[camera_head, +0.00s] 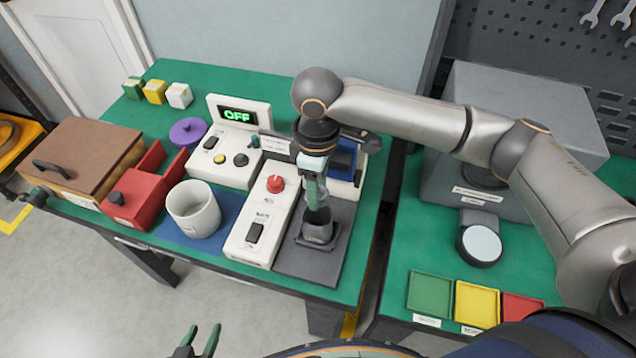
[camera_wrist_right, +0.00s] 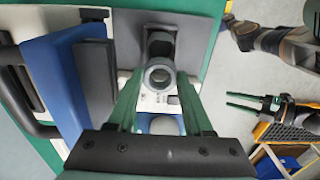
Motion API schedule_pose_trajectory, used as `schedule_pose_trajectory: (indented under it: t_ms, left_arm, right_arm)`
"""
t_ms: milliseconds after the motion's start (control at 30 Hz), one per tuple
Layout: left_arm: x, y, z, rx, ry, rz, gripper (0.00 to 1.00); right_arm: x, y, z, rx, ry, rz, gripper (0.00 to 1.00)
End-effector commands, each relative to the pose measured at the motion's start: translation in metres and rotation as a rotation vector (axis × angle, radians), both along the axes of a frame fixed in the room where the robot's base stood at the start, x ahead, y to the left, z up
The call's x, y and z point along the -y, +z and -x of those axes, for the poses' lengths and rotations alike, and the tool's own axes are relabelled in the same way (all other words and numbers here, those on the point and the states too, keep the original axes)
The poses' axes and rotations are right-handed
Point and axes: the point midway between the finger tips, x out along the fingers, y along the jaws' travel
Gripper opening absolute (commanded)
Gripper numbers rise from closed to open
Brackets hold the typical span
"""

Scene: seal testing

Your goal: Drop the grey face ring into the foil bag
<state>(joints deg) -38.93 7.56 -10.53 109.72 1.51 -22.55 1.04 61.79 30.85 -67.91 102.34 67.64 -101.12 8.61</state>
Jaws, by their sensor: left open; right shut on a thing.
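My right gripper (camera_head: 315,203) points down over a dark grey, open-topped holder-like thing (camera_head: 320,234) on a grey mat, perhaps the foil bag; I cannot tell for certain. In the right wrist view its green fingers (camera_wrist_right: 158,82) are shut on the grey face ring (camera_wrist_right: 147,77), whose round hole faces the camera. The dark open-topped thing (camera_wrist_right: 160,42) shows just beyond the ring there. In the head view the ring is mostly hidden or blends with the dark opening. My left gripper (camera_head: 201,340) is open and empty at the bottom edge, away from the table.
A white panel with a red knob (camera_head: 275,183) and a white mug (camera_head: 193,210) stand left of the right gripper. A blue-and-white device (camera_head: 343,158) is close behind it. Red, brown and purple items fill the left. Green, yellow and red trays (camera_head: 477,303) lie on the right table.

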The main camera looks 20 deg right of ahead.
Motion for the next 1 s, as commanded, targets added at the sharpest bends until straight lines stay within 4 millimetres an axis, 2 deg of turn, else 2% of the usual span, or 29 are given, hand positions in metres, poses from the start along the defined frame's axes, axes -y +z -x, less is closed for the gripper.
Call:
schedule_pose_trajectory:
  t_ms: [267, 333, 500, 1000]
  left_arm:
    - [0.0, -0.001, 0.001, -0.004, 0.0, 0.0, 0.5]
    - [0.0, -0.012, 0.001, -0.002, 0.0, 0.001, 0.5]
    - [0.0, -0.029, 0.002, -0.006, 0.0, 0.0, 0.5]
    - [0.0, -0.032, 0.001, -0.004, 0.0, 0.001, 0.5]
  right_arm:
    - [0.001, -0.023, 0.001, -0.002, -0.002, 0.001, 0.0]
    - [0.001, -0.035, 0.0, 0.0, -0.001, 0.0, 0.0]
    - [0.001, -0.048, 0.0, 0.001, -0.001, 0.001, 0.0]
    - [0.001, -0.05, 0.0, 0.001, -0.001, 0.001, 0.0]
